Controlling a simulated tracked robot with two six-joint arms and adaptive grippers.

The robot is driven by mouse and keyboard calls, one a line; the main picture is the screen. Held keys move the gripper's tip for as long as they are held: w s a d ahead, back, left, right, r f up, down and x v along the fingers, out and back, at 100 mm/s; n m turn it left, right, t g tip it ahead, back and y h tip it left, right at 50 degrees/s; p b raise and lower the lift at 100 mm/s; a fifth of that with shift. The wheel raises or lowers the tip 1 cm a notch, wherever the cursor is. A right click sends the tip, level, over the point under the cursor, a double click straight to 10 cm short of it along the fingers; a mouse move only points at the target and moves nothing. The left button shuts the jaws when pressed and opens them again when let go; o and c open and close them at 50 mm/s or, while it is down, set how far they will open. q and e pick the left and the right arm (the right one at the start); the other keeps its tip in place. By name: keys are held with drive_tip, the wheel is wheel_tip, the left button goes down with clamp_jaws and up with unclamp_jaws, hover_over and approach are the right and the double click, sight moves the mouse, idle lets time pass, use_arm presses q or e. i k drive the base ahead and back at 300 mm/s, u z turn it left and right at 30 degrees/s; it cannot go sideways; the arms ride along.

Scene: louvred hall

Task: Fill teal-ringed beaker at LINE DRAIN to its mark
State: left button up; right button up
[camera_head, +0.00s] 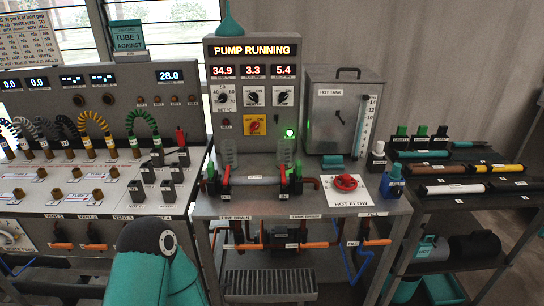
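The LINE DRAIN label (236,218) is on the front edge of the middle bench, with an orange lever (243,246) and copper pipework below it. A grated tray (268,284) sits under the drains. I cannot make out a teal-ringed beaker under the LINE DRAIN. A greyish cylinder with teal on it (430,248) lies on the lower shelf at the right; I cannot tell whether it is the beaker. One of my arms, teal with a black joint, rises at the bottom left of centre and hides part of the left bench front. Neither gripper is in view.
The pump panel (252,50) reads PUMP RUNNING, 34.9, 3.3 and 5.4, with a green lamp lit. A red HOT FLOW handwheel (345,183) and a HOT TANK (340,110) are to the right. TANK DRAIN (307,217) and FILL (374,214) labels share the bench edge.

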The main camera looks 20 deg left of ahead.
sight(229, 152)
drive_tip(key=i, duration=0.25)
drive_tip(key=z, duration=2.35)
drive_tip(key=k, duration=2.35)
drive_tip(key=u, duration=1.3)
drive_tip(key=i, duration=1.05)
drive_tip(key=u, duration=0.05)
